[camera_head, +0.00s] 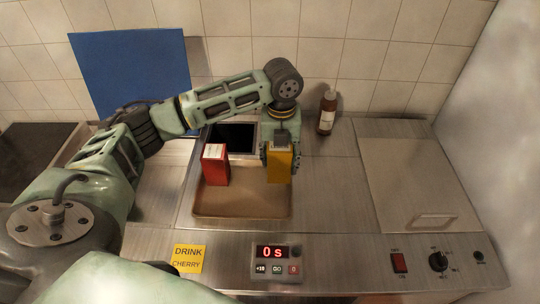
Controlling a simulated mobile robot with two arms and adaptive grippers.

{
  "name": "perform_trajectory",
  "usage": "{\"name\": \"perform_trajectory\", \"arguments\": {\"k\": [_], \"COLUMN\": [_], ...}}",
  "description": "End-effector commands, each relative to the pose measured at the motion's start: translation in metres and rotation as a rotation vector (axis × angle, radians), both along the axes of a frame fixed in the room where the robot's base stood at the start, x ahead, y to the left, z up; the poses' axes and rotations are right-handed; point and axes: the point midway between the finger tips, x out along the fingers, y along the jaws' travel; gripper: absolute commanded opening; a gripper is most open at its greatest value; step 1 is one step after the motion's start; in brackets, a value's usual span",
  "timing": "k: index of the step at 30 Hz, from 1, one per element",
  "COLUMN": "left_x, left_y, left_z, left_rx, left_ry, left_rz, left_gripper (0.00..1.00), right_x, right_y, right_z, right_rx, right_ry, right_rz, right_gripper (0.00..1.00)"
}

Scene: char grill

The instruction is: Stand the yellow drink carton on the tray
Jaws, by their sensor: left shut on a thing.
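The yellow drink carton (280,167) is held upright in my left gripper (279,156), which is shut on it. The carton is over the right part of the brown tray (240,206). I cannot tell whether its base touches the tray. A red carton (215,170) with a white top label stands on the left part of the tray, apart from the yellow one. My right gripper is not in view.
A brown bottle (327,112) stands at the back right. A timer (274,262) reads "0 s" in front of the tray, beside a yellow "DRINK CHERRY" note (189,259). A blue panel (130,65) stands at the back left. The steel counter right of the tray (335,190) is clear.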

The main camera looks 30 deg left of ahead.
Motion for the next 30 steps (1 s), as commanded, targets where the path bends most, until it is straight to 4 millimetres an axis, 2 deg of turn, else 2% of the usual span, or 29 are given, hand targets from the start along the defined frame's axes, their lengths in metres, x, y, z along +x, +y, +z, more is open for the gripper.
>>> {"name": "perform_trajectory", "arguments": {"k": [3,7,11,18,29,30], "left_x": [0.011,0.017,0.017,0.018,0.018,0.017], "left_y": [0.019,0.028,0.03,0.03,0.03,0.03], "left_z": [-0.009,-0.018,-0.028,-0.058,-0.064,-0.065], "left_rx": [0.0,0.0,-0.001,0.0,0.0,0.0], "left_ry": [0.0,-0.001,0.002,-0.001,-0.002,-0.001], "left_rz": [0.004,0.002,-0.001,0.0,-0.001,-0.001], "left_gripper": [0.15,0.15,0.15,0.15,0.15,0.52], "right_x": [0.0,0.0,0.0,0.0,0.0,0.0], "right_y": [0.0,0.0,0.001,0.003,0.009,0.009], "right_z": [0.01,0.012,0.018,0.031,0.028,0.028], "right_rx": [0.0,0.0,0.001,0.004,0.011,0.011], "right_ry": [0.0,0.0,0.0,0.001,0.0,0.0], "right_rz": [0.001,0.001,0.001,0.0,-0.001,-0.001], "right_gripper": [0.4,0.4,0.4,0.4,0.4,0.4]}}
